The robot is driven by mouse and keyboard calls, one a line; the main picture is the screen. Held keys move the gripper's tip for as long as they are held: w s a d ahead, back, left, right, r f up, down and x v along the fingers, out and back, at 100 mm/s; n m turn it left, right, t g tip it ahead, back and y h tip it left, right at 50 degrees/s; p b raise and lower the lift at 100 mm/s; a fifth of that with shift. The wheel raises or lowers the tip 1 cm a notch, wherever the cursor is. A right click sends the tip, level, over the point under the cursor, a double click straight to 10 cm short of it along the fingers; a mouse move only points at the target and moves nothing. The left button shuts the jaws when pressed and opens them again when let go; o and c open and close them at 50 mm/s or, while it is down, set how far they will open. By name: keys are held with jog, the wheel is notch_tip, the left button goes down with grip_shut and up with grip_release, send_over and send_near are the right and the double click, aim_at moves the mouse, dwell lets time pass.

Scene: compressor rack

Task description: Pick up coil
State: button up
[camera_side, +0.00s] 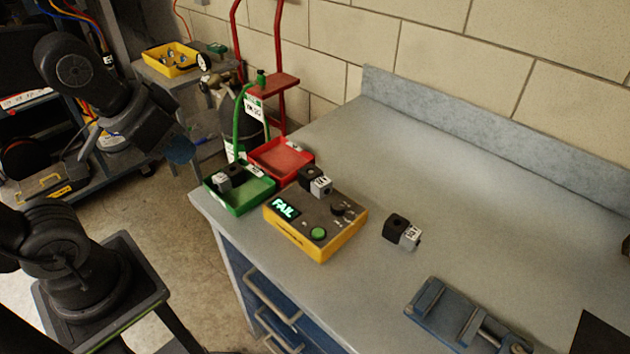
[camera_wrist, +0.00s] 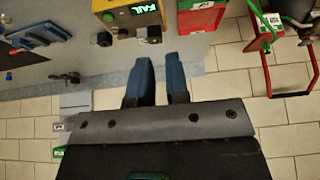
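One coil, a black block with a grey labelled part, lies on the bench (camera_side: 402,232) right of the tester; it also shows in the wrist view (camera_wrist: 103,39). A second coil (camera_side: 316,181) sits at the back of the yellow tester (camera_side: 318,248), whose display reads FAIL. It appears in the wrist view too (camera_wrist: 151,35). A third coil (camera_side: 228,177) is in the green tray (camera_side: 240,207). My gripper (camera_side: 181,150) is off the bench to the left, away from every coil. In the wrist view its blue fingers (camera_wrist: 160,62) are apart with nothing between them.
A red tray (camera_side: 281,158) stands behind the green one and looks empty. A blue vise (camera_side: 460,318) is at the front right. A red cart (camera_side: 272,84) with a cylinder stands beyond the bench's left end. The back right benchtop is clear.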

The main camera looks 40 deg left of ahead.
jog(key=o, duration=1.1)
jog(key=n+g, duration=0.6)
jog(key=n, duration=1.1)
send_over(315, 175)
notch_tip(315, 175, down, 5)
jog(key=f, duration=0.8)
jog(key=shift+w+a+f, duration=0.1)
jog(key=shift+w+a, duration=0.05)
jog(key=shift+w, duration=0.05)
jog(key=shift+s+f, duration=0.15)
jog(key=shift+f, duration=2.45)
